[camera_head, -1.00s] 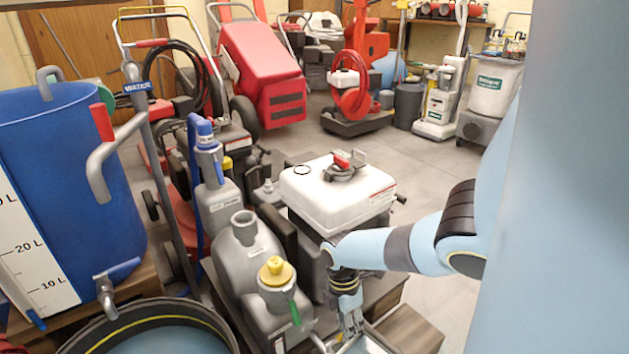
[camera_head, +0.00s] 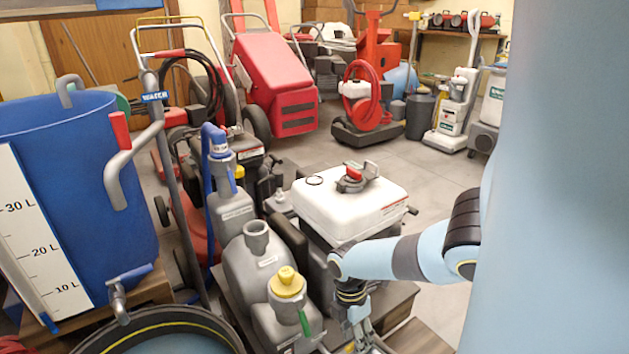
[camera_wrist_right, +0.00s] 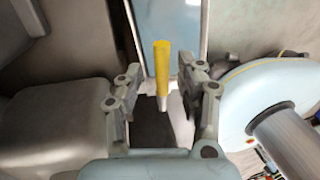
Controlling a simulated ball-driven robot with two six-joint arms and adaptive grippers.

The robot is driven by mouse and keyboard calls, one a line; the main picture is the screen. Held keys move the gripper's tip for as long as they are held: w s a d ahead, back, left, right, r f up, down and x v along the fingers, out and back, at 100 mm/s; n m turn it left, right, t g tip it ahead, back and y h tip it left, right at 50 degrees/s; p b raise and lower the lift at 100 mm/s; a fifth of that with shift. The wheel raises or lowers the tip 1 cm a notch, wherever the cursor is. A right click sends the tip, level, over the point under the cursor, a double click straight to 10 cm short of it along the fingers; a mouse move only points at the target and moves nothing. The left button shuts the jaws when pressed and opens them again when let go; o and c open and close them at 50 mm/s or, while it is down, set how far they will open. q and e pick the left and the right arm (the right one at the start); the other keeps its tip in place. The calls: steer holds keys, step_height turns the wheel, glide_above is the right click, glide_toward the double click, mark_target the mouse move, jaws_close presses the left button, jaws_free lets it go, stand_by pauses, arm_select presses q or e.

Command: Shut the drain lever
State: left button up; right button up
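A short, straight yellow-gripped lever (camera_wrist_right: 162,65) with a pale metal stem shows in the right wrist view; I take it for the drain lever. My right gripper (camera_wrist_right: 163,82) is open, with one finger on each side of the lever and a visible gap on both sides. In the head view my right gripper (camera_head: 361,328) points down in front of the white tank, near the bottom edge. The lever cannot be made out there. My left gripper is not in view.
A white tank (camera_head: 350,205) with a red-and-grey cap stands behind my right gripper. Grey containers, one with a yellow cap (camera_head: 287,283), stand to its left. A blue graduated barrel (camera_head: 85,190) with a blue-handled tap (camera_head: 128,282) is at far left. Open floor (camera_head: 430,190) lies behind.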

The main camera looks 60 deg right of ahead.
step_height(320, 180, up, 12)
steer(key=w, duration=0.2)
steer(key=shift+d, duration=0.45)
steer(key=shift+f, duration=0.1)
stand_by(0.4)
steer(key=s+a+f+m+p, duration=0.2)
steer(key=s+a+f+m, duration=0.2)
steer(key=s, duration=0.5)
steer(key=s+a+f+m+t+h+p, duration=0.1)
steer(key=s+a+f+m+p, duration=0.2)
steer(key=s+a+f, duration=0.3)
steer(key=s+a+f+m+t+h+p, duration=0.1)
steer(key=s+a+f+m+p, duration=0.2)
steer(key=s, duration=0.8)
steer(key=a+f+m, duration=0.2)
steer(key=a, duration=0.2)
steer(key=shift+s+a+m, duration=0.3)
steer(key=shift+a, duration=0.1)
